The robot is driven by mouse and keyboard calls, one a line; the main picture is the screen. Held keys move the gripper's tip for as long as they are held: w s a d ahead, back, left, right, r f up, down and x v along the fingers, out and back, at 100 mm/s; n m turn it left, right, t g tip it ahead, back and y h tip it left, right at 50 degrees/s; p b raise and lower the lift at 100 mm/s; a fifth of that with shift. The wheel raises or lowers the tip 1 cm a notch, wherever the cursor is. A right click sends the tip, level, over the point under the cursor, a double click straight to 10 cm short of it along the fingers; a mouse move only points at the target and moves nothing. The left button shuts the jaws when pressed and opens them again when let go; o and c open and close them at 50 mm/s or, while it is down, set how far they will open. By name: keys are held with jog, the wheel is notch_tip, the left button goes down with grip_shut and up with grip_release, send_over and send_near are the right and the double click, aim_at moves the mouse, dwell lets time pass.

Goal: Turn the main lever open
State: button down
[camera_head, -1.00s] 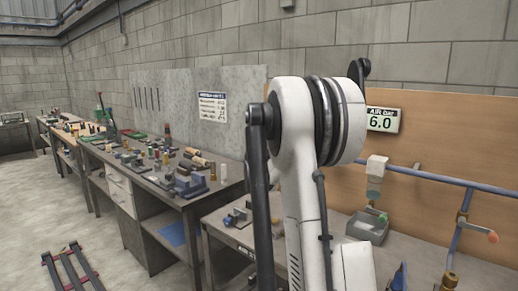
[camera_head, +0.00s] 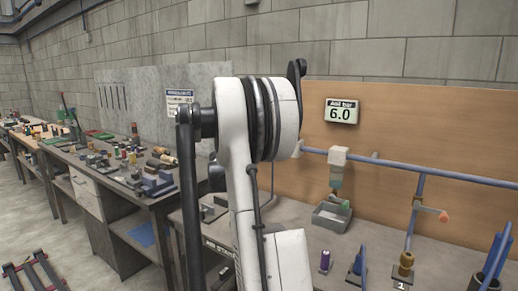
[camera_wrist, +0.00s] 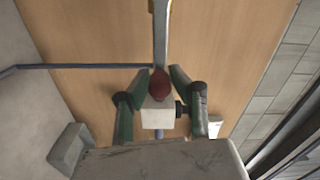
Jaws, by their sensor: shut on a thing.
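In the wrist view, the lever's red knob (camera_wrist: 160,84) sits between the tips of my gripper (camera_wrist: 160,78). The dark green fingers are closed in on it from both sides. A pale grey bar (camera_wrist: 161,35) runs from the knob to the top edge, where a bit of yellow metal shows. My gripper and this lever do not show in the head view; my white arm stands in front of that part. How far the lever is turned cannot be told.
A grey tray (camera_head: 331,219) sits below. The display (camera_head: 341,111) reads 6.0. Upright parts stand on the bench.

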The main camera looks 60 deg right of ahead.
jog(key=c, duration=1.6)
grip_release()
jog(key=shift+o, duration=0.2)
jog(key=shift+a, duration=0.1)
jog(key=w+a, duration=0.1)
jog(key=a, duration=1)
jog(key=shift+w+a, duration=0.25)
jog(key=shift+a, duration=0.1)
